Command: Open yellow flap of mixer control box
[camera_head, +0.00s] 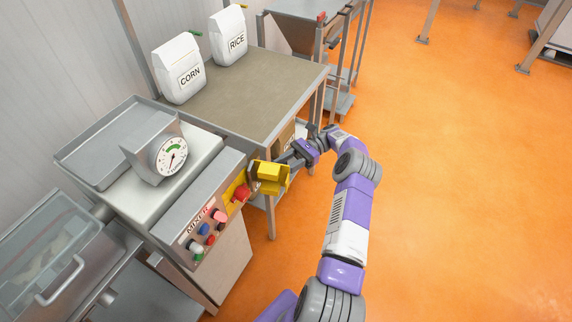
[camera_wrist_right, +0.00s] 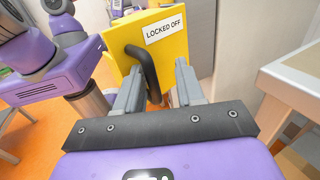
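The mixer control box (camera_head: 212,215) has a sloped face marked MIXER. The yellow flap (camera_head: 270,184) stands out from the box's right end, and a red knob (camera_head: 240,193) on a yellow plate is visible beside it. In the wrist view the flap (camera_wrist_right: 184,47) shows a "LOCKED OFF" label and a black bent handle (camera_wrist_right: 143,68). My right gripper (camera_head: 288,159) is at the flap; its fingers (camera_wrist_right: 158,88) are apart, with the handle's lower end between them. I cannot tell whether a finger touches it. My left gripper is not in view.
A scale with a dial (camera_head: 171,156) and a tray (camera_head: 100,150) sits behind the box. A table (camera_head: 262,85) with CORN (camera_head: 181,70) and RICE (camera_head: 229,36) bags stands beyond. A clear-lidded bin (camera_head: 48,250) is at lower left. Orange floor (camera_head: 450,180) at right is open.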

